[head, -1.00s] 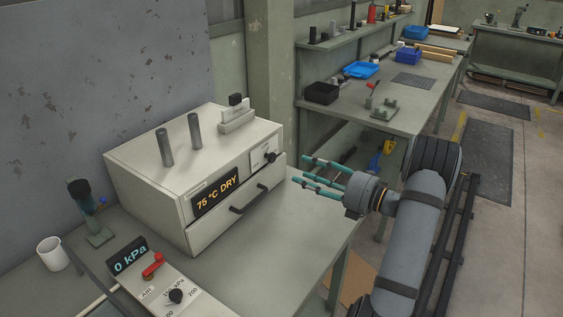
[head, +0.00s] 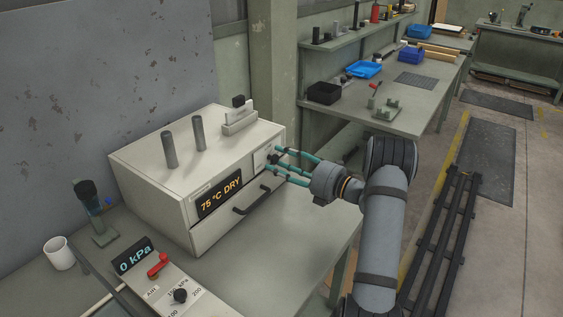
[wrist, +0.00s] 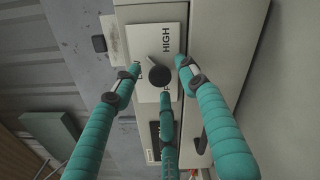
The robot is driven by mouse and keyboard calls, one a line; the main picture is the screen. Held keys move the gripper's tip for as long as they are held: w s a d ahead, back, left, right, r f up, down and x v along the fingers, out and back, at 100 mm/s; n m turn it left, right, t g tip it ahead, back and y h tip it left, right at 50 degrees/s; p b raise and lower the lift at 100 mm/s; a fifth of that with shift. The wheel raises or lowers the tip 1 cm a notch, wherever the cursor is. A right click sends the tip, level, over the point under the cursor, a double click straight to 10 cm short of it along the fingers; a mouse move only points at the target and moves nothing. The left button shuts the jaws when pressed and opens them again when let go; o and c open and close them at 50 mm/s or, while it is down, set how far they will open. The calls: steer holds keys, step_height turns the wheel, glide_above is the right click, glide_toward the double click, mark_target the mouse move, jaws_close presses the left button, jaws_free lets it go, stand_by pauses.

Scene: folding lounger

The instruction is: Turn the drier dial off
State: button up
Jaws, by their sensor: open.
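The drier (head: 150,195) is a cream box on the bench with a lit display (head: 219,198) reading "75 °C DRY". In the head view the dial is mostly hidden behind my fingertips. My gripper (head: 274,161) has teal fingers, spread open at the drier's front right. In the wrist view my gripper (wrist: 158,78) has its fingertips around the dial, with one finger below it and one on each side. I cannot tell whether they touch it.
Two grey posts (head: 169,149) and a small fixture (head: 239,118) stand on top of the drier. A pressure panel (head: 165,275) with a red lever is in front. A white mug (head: 58,254) stands at left.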

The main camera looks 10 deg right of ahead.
steer(key=shift+c, duration=0.9)
jaws_close()
